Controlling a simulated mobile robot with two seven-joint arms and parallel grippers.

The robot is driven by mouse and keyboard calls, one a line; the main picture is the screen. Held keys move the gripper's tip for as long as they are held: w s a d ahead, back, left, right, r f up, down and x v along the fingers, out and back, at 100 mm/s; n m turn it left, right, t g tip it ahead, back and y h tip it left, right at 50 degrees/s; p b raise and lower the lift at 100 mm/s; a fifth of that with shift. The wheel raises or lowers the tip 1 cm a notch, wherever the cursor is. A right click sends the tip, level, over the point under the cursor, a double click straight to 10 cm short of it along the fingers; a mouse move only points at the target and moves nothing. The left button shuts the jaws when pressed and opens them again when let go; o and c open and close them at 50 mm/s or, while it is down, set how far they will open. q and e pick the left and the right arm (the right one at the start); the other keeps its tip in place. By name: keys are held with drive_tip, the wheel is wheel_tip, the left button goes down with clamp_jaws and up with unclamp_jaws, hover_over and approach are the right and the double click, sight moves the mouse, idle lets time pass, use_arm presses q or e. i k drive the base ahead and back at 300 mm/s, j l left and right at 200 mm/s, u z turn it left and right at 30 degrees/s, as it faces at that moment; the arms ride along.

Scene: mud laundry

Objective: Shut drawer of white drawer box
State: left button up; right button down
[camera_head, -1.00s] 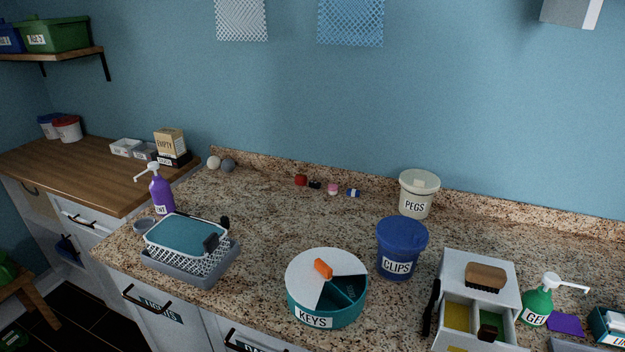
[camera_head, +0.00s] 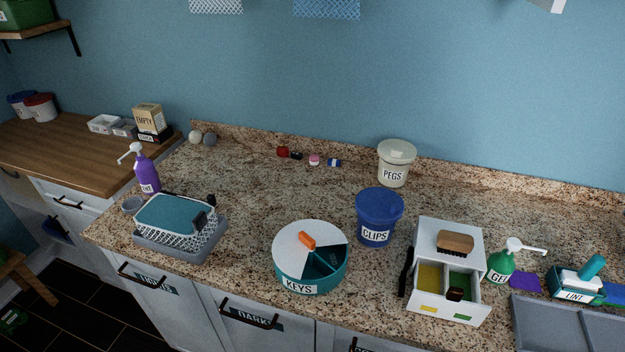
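The white drawer box (camera_head: 469,234) stands on the granite counter at the right. Its drawer (camera_head: 446,309) is pulled out toward the front. Inside it are a yellow compartment and a green compartment, with a small dark brown item in the green one. A brown brush (camera_head: 455,241) lies on top of the box. A black object (camera_head: 405,270) stands against the box's left side. Neither of my grippers is in view.
A blue CLIPS bucket (camera_head: 378,218) and a round KEYS container (camera_head: 310,262) stand left of the box. A green GEL pump bottle (camera_head: 500,266), a purple pad (camera_head: 525,282) and a grey tray (camera_head: 570,325) are right of it. The counter's front edge is close to the drawer.

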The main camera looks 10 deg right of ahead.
sight(443, 290)
drive_tip(key=z, duration=1.2)
